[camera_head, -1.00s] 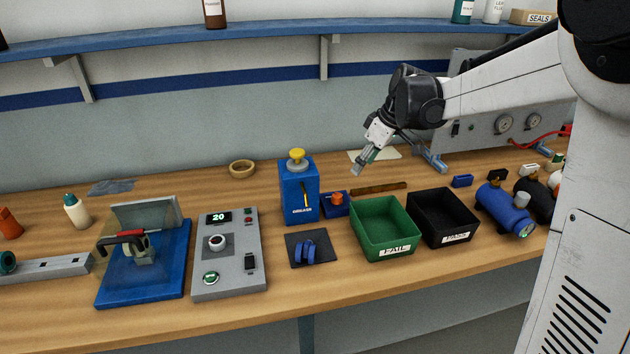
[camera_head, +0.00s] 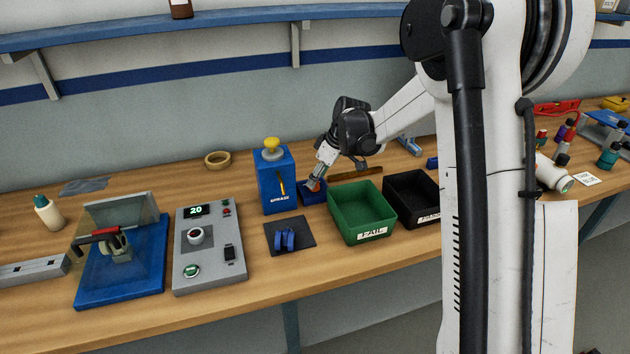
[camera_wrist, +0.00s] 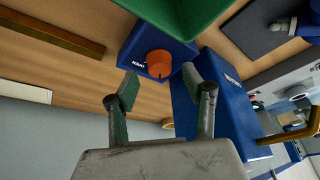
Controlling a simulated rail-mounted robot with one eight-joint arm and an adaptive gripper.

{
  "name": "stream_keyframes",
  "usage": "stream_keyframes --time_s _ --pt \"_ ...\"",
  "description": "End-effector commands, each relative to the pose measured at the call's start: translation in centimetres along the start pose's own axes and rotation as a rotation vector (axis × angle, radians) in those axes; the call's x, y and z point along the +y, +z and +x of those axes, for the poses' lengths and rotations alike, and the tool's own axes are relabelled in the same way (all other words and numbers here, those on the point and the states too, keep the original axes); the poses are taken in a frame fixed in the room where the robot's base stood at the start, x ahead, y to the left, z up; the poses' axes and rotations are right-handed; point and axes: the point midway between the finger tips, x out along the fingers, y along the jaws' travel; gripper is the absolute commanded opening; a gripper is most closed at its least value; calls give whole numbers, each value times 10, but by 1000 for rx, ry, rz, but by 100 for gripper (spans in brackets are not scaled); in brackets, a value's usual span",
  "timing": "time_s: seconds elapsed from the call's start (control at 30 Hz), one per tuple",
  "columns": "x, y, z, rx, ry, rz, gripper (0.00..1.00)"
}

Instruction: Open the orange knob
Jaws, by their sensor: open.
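The orange knob (camera_wrist: 159,63) sits on a small blue box (camera_wrist: 139,42) in the wrist view. In the head view the blue box (camera_head: 313,197) stands between the blue grease dispenser and the green bin, and my fingers partly cover the knob. My gripper (camera_wrist: 160,88) is open and empty. In the wrist view its two green-padded fingertips point toward the knob, one to each side and a little short of it. In the head view my gripper (camera_head: 314,181) is tilted down just above the box. I cannot tell whether a fingertip touches the knob.
The blue grease dispenser (camera_head: 276,183) with a yellow top stands close on the left. The green bin (camera_head: 361,210) is close on the right, with a black bin (camera_head: 411,198) beyond it. A brown bar (camera_head: 356,174) lies behind. A dark mat (camera_head: 290,236) lies in front.

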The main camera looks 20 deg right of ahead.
Motion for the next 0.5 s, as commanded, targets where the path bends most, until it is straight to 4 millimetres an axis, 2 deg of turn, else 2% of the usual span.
stream_keyframes --time_s 0.2,0.5 --pt "0 0 20 0 0 0 45" --pt "0 0 23 0 0 0 45"
